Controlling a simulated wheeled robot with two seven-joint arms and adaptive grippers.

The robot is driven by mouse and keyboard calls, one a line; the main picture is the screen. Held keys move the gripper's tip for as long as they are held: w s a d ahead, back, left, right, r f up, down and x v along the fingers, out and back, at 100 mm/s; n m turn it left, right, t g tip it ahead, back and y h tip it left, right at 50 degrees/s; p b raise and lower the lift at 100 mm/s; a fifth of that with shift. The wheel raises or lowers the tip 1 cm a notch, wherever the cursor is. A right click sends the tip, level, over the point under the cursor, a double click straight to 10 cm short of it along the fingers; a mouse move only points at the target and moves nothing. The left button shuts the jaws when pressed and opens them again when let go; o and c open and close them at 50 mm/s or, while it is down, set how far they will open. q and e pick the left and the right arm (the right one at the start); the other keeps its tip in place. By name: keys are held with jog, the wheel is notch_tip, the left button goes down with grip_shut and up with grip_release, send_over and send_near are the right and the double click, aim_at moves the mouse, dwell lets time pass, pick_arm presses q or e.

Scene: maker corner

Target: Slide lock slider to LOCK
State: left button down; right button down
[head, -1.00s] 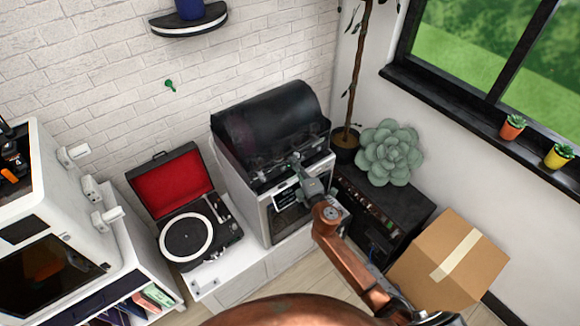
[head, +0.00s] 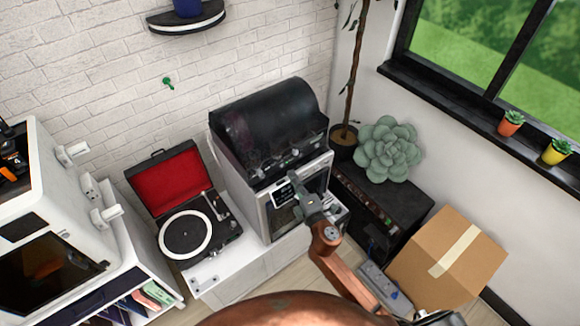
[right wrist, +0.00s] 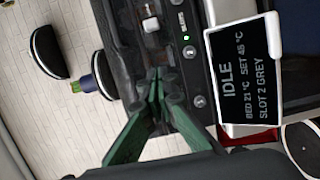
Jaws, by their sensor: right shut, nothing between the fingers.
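The machine with a dark curved lid (head: 265,125) and pale front stands on the white cabinet. In the right wrist view its dark control panel (right wrist: 190,75) has a green light, round buttons and a small pale block-like knob (right wrist: 151,24). I cannot read a LOCK mark or be sure that this knob is the lock slider. My right gripper (head: 299,190) is in front of the machine, right of its display (head: 282,195). In the right wrist view its green fingers (right wrist: 157,76) are shut and empty, below the pale knob in the picture. My left gripper is not in view.
The display (right wrist: 243,75) reads IDLE. A record player (head: 186,236) with a red-lined lid stands left of the machine. A black box (head: 385,205), a plant and a cardboard box (head: 447,255) are at the right. A white enclosed machine (head: 62,205) is at the far left.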

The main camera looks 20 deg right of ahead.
jog(key=shift+s+d, duration=0.1)
jog(key=shift+s, duration=1.65)
